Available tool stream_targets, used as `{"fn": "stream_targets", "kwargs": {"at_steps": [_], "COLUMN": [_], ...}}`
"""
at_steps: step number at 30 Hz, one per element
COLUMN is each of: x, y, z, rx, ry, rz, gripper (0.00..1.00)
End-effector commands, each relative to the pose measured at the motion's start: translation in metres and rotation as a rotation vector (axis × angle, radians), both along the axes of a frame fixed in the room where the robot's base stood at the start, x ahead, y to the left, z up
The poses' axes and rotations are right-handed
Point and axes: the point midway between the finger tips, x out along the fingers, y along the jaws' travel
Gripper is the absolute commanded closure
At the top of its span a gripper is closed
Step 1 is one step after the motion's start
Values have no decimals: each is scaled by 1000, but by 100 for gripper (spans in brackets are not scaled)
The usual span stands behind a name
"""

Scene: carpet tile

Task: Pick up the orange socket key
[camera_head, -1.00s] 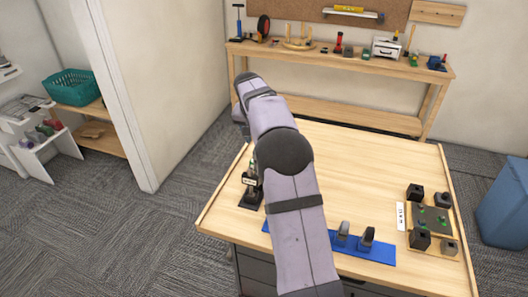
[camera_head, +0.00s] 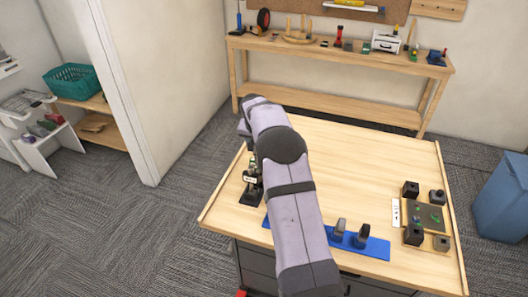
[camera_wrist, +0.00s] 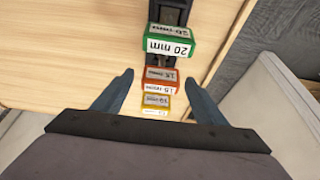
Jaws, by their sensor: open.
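In the wrist view an orange-red socket key (camera_wrist: 161,86) with a white label that seems to read 15 mm sits in a row between a larger green key (camera_wrist: 172,44) labelled 20 mm and a smaller yellow key (camera_wrist: 155,101) labelled 10 mm. My gripper (camera_wrist: 160,77) is open, its two dark fingers on either side of the row, with the orange key showing between the fingertips. I cannot tell how far the fingers are from it. In the head view the dark stand (camera_head: 250,194) is at the table's left, partly hidden by my arm, which also hides the gripper.
The wooden table (camera_head: 350,165) has a clear middle. A blue strip (camera_head: 376,248) with grey upright pieces lies at its front edge. A board with black blocks (camera_head: 427,213) is at the right. A workbench (camera_head: 330,55) with tools stands behind.

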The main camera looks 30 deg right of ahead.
Motion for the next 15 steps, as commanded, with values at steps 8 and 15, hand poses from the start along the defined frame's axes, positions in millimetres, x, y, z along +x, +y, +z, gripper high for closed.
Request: {"fn": "stream_targets", "kwargs": {"at_steps": [8,15], "x": [2,2], "y": [-2,-1], "z": [-6,-5], "rx": [-1,0], "ry": [-1,-1], "rz": [0,0], "gripper": [34,75]}}
